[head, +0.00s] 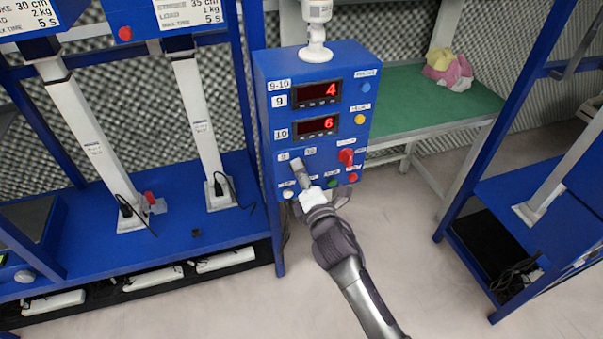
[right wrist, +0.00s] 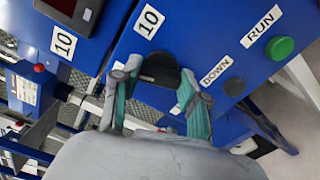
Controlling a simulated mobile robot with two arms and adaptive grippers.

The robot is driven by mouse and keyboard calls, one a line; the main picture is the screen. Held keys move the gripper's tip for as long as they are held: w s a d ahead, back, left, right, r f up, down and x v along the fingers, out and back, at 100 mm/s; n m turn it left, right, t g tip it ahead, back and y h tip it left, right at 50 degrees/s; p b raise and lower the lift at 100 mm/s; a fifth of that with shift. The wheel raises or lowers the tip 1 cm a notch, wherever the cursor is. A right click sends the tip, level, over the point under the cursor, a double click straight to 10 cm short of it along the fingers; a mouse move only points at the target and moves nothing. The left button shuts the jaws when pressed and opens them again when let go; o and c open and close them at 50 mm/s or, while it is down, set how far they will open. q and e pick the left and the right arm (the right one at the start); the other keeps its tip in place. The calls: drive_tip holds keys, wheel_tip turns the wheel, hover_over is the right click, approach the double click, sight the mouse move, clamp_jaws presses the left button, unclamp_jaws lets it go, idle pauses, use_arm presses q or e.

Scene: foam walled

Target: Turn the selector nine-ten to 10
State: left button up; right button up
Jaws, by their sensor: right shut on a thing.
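The selector nine-ten shows in the right wrist view as a black knob (right wrist: 160,69) on the blue control box (head: 315,78), beside a white "10" label (right wrist: 149,20). My right gripper (head: 301,174) reaches the box's lower left, just below the small "9" and "10" labels. In the right wrist view its two fingers (right wrist: 157,82) are on either side of the knob, shut on it. The gripper hides the knob in the head view, and which label it points to cannot be told. My left gripper is not in view.
A red knob (head: 346,157) sits to the right on the same box. A green RUN button (right wrist: 280,47) and a dark DOWN button (right wrist: 234,86) are close by. A green table (head: 410,110) stands behind; floor in front is clear.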

drive_tip(key=m+p, duration=0.1)
drive_tip(key=m, duration=0.8)
drive_tip(key=shift+f+p, duration=0.1)
drive_tip(key=shift+p, duration=0.2)
drive_tip(key=shift+m, duration=0.4)
drive_tip(key=o, duration=1.1)
drive_tip(key=shift+o, duration=0.2)
drive_tip(key=shift+s, duration=0.1)
drive_tip(key=v, duration=1.2)
